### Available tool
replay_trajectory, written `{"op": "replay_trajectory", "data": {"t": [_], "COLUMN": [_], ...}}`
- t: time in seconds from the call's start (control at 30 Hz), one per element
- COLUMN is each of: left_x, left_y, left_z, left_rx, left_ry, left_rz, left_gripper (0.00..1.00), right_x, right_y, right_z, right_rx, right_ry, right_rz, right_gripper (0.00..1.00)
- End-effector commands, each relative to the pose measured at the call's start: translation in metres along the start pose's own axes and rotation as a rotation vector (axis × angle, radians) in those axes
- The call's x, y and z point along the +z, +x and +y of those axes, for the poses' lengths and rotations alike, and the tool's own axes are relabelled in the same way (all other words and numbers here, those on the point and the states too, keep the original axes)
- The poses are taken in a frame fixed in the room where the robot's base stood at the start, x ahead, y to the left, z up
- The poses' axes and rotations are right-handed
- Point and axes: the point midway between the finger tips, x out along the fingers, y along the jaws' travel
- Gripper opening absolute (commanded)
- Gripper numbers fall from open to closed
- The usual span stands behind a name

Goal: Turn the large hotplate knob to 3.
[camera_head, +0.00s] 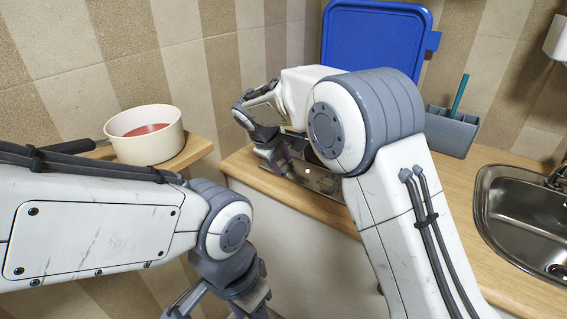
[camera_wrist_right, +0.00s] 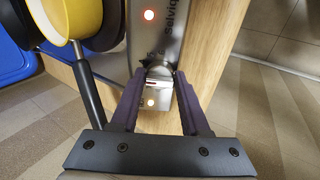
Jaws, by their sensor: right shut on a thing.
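The hob (camera_head: 325,180) is a low metal unit on the wooden worktop, mostly hidden behind my right arm in the head view. In the right wrist view its steel front panel (camera_wrist_right: 152,32) shows two lit lamps and part of a brand name.
A yellow pan (camera_wrist_right: 72,16) with a dark handle lies beside the panel in the wrist view. A cream pan (camera_head: 146,134) with red contents stands on a wooden shelf at left. A blue board (camera_head: 372,40), a grey caddy (camera_head: 450,134) and a sink (camera_head: 525,215) are at the back and right.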

Motion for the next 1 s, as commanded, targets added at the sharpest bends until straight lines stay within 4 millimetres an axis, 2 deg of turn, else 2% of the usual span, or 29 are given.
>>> {"op": "replay_trajectory", "data": {"t": [0.03, 0.2, 0.23, 0.27, 0.3, 0.67, 0.77, 1.0], "left_x": [0.0, 0.0, 0.0, 0.0, 0.0, 0.0, 0.0, 0.0], "left_y": [0.0, 0.0, 0.0, 0.0, 0.0, 0.0, 0.0, -0.001], "left_z": [0.0, 0.0, 0.0, 0.0, 0.0, 0.0, 0.0, 0.0], "left_rx": [0.0, 0.0, 0.0, 0.0, 0.0, 0.0, 0.0, 0.0], "left_ry": [0.0, 0.0, 0.0, 0.0, 0.0, 0.0, 0.0, 0.0], "left_rz": [0.0, 0.0, 0.0, 0.0, 0.0, 0.0, 0.0, 0.0], "left_gripper": [0.5, 0.5, 0.5, 0.5, 0.5, 0.5, 0.5, 0.5], "right_x": [0.001, 0.001, 0.001, 0.001, 0.001, 0.0, 0.0, 0.0], "right_y": [0.003, 0.003, 0.003, 0.003, 0.003, -0.003, -0.016, -0.064], "right_z": [-0.005, -0.005, -0.005, -0.005, -0.005, -0.001, -0.001, -0.002], "right_rx": [-0.01, -0.01, -0.01, -0.01, -0.009, -0.003, -0.002, -0.002], "right_ry": [-0.003, -0.004, -0.004, -0.004, -0.004, -0.001, -0.001, -0.003], "right_rz": [-0.008, -0.008, -0.008, -0.008, -0.007, -0.001, 0.002, 0.001], "right_gripper": [0.0, 0.0, 0.57, 0.69, 0.75, 0.75, 0.75, 0.75]}}
